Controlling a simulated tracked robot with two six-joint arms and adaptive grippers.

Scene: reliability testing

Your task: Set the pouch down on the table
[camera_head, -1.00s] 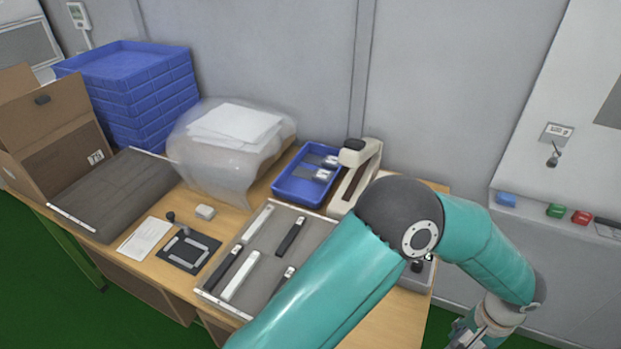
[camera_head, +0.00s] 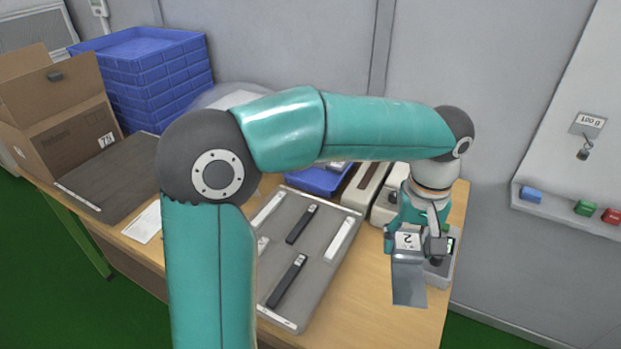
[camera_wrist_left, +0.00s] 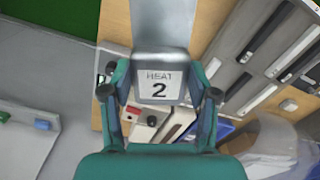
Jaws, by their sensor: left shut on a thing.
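The pouch (camera_head: 409,281) is a flat silver-grey packet with a white label that reads 2 in the head view. In the left wrist view the pouch (camera_wrist_left: 161,24) shows the label "HEAT 2". My left gripper (camera_head: 414,242) is shut on its labelled end, with a finger on each side; it also shows in the left wrist view (camera_wrist_left: 160,92). The pouch hangs from the gripper in front of the right part of the wooden table (camera_head: 375,322). I cannot tell how far it is above the top. My right gripper is not in view.
A grey tray (camera_head: 322,272) with black and white strips lies left of the pouch. A small grey device (camera_head: 441,268) stands close behind the gripper. Blue crates (camera_head: 150,75) and a cardboard box (camera_head: 60,120) are farther left. Bare wood lies between tray and right edge.

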